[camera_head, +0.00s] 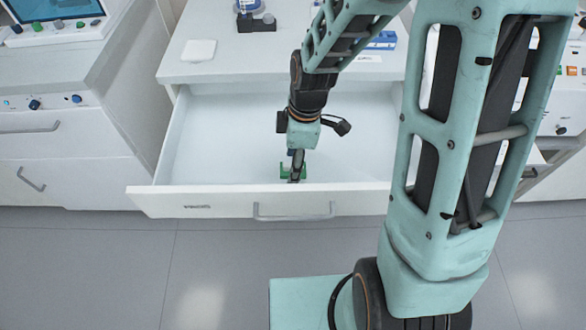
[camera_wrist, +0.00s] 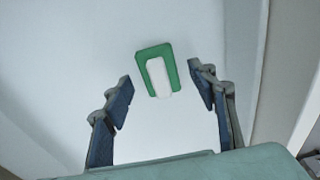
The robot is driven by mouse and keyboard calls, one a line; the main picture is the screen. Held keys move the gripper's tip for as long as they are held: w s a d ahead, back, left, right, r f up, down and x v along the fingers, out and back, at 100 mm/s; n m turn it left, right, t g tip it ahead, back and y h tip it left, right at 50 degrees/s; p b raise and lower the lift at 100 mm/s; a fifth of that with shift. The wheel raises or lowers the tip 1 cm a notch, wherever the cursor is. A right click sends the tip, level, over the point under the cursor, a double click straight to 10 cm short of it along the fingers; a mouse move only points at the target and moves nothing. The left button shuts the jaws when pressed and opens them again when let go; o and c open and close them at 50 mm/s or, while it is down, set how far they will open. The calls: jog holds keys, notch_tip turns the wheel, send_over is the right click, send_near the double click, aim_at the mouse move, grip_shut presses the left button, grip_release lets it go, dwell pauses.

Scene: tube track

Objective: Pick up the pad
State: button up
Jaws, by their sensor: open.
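A small green frame-like piece (camera_wrist: 172,66) with a white block-like part (camera_wrist: 158,78) inside it lies on the white floor of the open drawer (camera_head: 220,140). I cannot tell for sure whether this is the pad. In the head view, the green piece (camera_head: 284,172) is partly hidden by my gripper (camera_head: 295,174). My gripper points down over it, inside the drawer. In the wrist view, the two blue-grey fingers of my gripper (camera_wrist: 161,76) are spread to either side of the green piece, apart from it. Nothing is held.
The drawer's front panel (camera_head: 235,203) and side walls surround my gripper. A flat white square (camera_head: 199,50) lies on the counter above, near a dark holder (camera_head: 257,22) and a blue box (camera_head: 383,40). The rest of the drawer floor looks bare.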

jog(key=shift+f, duration=0.4)
jog(key=c, duration=1)
jog(key=shift+r, duration=0.15)
jog(key=shift+c, duration=0.2)
notch_tip(320, 180, up, 10)
jog(key=shift+f+p, duration=0.1)
jog(key=shift+p, duration=0.8)
